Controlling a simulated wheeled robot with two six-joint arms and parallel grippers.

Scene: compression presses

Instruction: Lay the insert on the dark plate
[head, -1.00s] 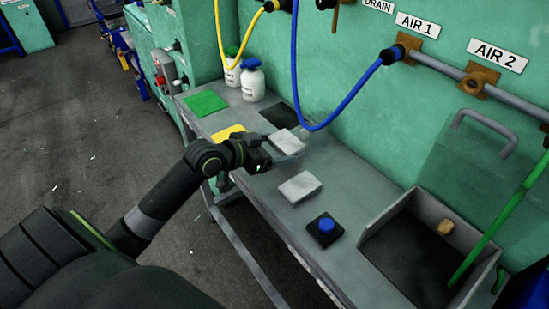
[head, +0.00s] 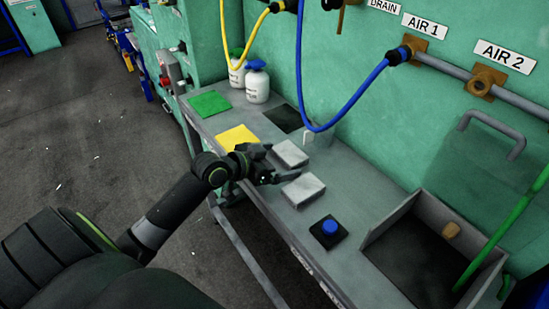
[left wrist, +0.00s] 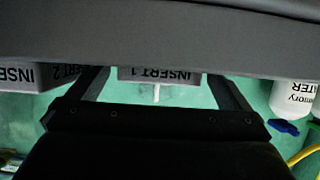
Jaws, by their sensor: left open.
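Two pale grey blocks are near the bench's front edge. The one labelled INSERT 1 (head: 291,152) is framed by the fingers of my left gripper (head: 282,165); its label (left wrist: 160,76) shows between the fingers in the left wrist view. The fingers are open, and I cannot tell whether they touch it. The other, INSERT 2 (head: 304,188), lies to its right; its label also shows in the left wrist view (left wrist: 25,76). The dark plate (head: 281,118) lies flat behind INSERT 1, bare in its visible part. My right gripper is out of view.
A yellow pad (head: 238,137) and a green pad (head: 209,103) lie left along the bench. White bottles (head: 257,86) stand behind them. A blue hose (head: 345,105) hangs near the plate. A blue button (head: 329,227) and an open bin (head: 408,262) are to the right.

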